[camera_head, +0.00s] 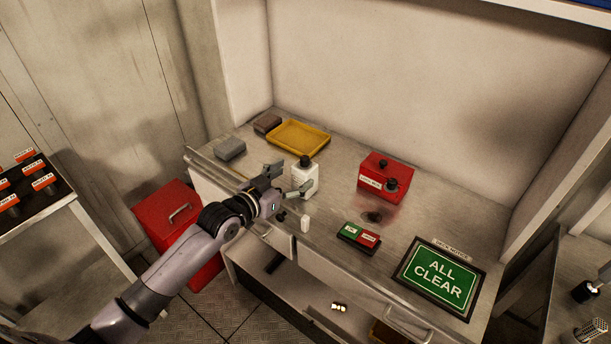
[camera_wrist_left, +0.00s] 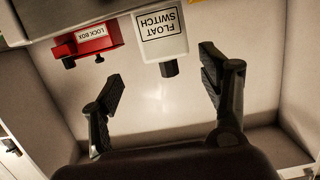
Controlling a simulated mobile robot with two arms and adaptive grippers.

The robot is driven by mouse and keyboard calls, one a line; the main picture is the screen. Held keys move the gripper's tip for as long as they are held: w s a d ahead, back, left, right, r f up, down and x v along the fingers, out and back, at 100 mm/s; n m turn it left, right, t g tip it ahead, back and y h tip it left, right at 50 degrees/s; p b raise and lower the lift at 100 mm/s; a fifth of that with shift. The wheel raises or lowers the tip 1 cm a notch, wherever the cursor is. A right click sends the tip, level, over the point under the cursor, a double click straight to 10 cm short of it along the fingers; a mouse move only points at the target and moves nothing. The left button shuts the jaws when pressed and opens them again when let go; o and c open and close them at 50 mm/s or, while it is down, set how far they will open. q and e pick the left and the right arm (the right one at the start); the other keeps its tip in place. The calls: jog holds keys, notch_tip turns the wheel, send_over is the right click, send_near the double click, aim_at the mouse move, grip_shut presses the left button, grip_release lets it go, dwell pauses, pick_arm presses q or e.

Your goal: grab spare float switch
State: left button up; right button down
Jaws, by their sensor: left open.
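The spare float switch (camera_head: 305,179) is a white block with a dark top, standing upright on the counter. In the left wrist view it appears upside down, with its "FLOAT SWITCH" label (camera_wrist_left: 160,24) readable and its dark cap pointing down in the picture. My left gripper (camera_head: 286,180) is open and empty, just in front of the float switch, its fingers pointing toward it. In the left wrist view the switch lies ahead, between the two spread fingers (camera_wrist_left: 163,78); contact cannot be made out. My right gripper is not in view.
A red lock box (camera_head: 386,177) stands right of the switch. A yellow tray (camera_head: 298,138) and a grey block (camera_head: 230,149) lie behind and left. A green-and-red button box (camera_head: 359,238) and an "ALL CLEAR" sign (camera_head: 440,278) are at the right front. A red toolbox (camera_head: 172,222) stands below.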

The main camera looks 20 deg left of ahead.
aim_at(299, 170)
pick_arm(q)
jog(key=shift+a+p+x, duration=0.2)
jog(key=shift+p+x, duration=0.1)
jog(key=shift+x, duration=1.45)
jog(key=shift+a+p+x, duration=0.2)
jog(key=shift+p+x, duration=0.1)
jog(key=shift+x, duration=1.4)
jog(key=shift+w, duration=0.1)
jog(key=shift+c, duration=0.4)
jog(key=c, duration=1.5)
